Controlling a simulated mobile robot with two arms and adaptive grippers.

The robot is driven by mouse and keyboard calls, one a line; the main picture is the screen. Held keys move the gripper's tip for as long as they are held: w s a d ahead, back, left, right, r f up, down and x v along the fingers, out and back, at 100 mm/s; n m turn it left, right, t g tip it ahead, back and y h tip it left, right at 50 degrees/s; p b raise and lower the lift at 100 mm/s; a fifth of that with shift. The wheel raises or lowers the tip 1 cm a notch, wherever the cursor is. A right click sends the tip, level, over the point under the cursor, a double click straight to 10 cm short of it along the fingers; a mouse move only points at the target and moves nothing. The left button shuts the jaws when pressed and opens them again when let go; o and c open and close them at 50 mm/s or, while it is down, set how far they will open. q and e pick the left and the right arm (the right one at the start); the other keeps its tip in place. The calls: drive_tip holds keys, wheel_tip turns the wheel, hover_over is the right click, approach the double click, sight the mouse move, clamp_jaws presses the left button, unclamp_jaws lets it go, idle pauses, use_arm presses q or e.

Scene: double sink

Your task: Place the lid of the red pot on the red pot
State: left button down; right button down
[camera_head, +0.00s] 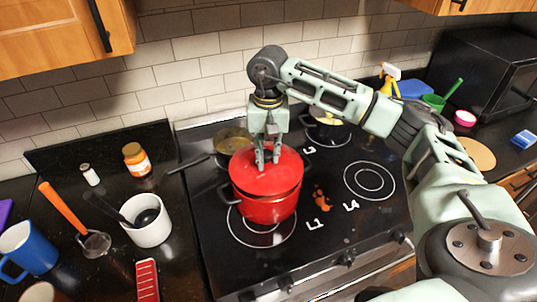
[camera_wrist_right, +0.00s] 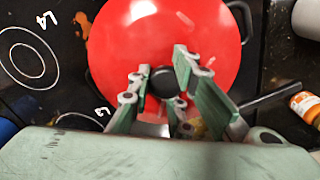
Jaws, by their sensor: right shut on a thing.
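The red pot (camera_head: 265,207) stands on the front left burner of the black stove, with dark handles at its sides. Its red lid (camera_head: 249,178) lies over the pot's mouth, roughly level; I cannot tell whether a small gap remains at the rim. My right gripper (camera_head: 267,162) comes down from above and is shut on the lid's black knob. In the right wrist view the knob (camera_wrist_right: 164,82) sits between the fingers, and the lid (camera_wrist_right: 150,35) covers the view of the pot's inside. My left gripper is not in view.
A pan (camera_head: 232,140) stands behind the pot to the left, and another pan (camera_head: 328,130) is at the back right. A white mug (camera_head: 148,232), an orange-handled ladle (camera_head: 65,210) and a blue mug (camera_head: 30,250) are on the left counter. The front right burner (camera_head: 370,181) is bare.

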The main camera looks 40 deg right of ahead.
drive_tip(key=shift+f+p, duration=0.35)
drive_tip(key=shift+f, duration=0.75)
drive_tip(key=shift+f+b, duration=0.35)
drive_tip(key=shift+b, duration=0.15)
drive_tip(key=c, duration=1.6)
unclamp_jaws()
drive_tip(key=shift+r, duration=0.1)
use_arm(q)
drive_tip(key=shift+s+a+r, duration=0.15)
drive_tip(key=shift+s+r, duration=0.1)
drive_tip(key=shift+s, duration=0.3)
